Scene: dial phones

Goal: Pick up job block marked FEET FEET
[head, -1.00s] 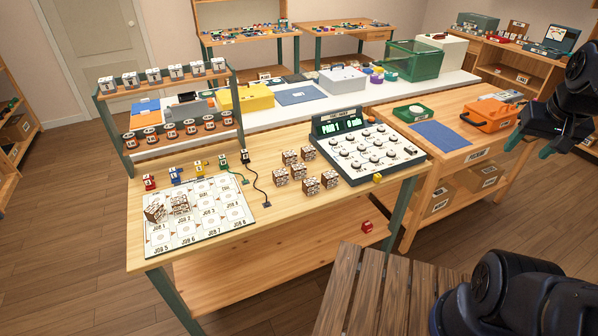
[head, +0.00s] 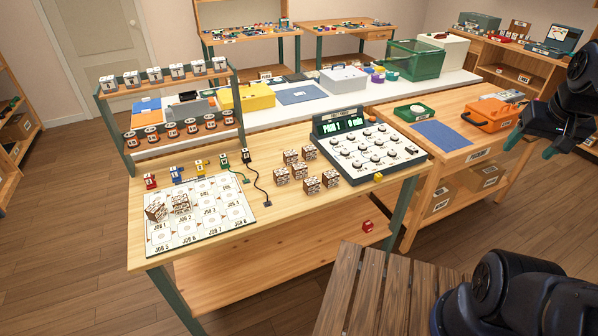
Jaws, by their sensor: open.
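Several brown-and-white marked job blocks (head: 299,172) stand in a loose cluster in the middle of the wooden table (head: 225,275). Two more blocks (head: 156,211) sit on the white job board (head: 213,218) at the left, around the JOB 1 and JOB 2 squares. The markings are too small to read, so I cannot tell which block says FEET FEET. My gripper (head: 529,146) is at the right edge, open and empty, far to the right of the blocks and above the right-hand bench.
A dial console (head: 365,150) stands right of the block cluster. Small coloured plugs (head: 200,167) and dark cables lie behind the board. A two-tier rack (head: 165,105) stands at the back left. A red cube (head: 367,227) lies below the table. A slatted wooden surface (head: 375,290) is in front.

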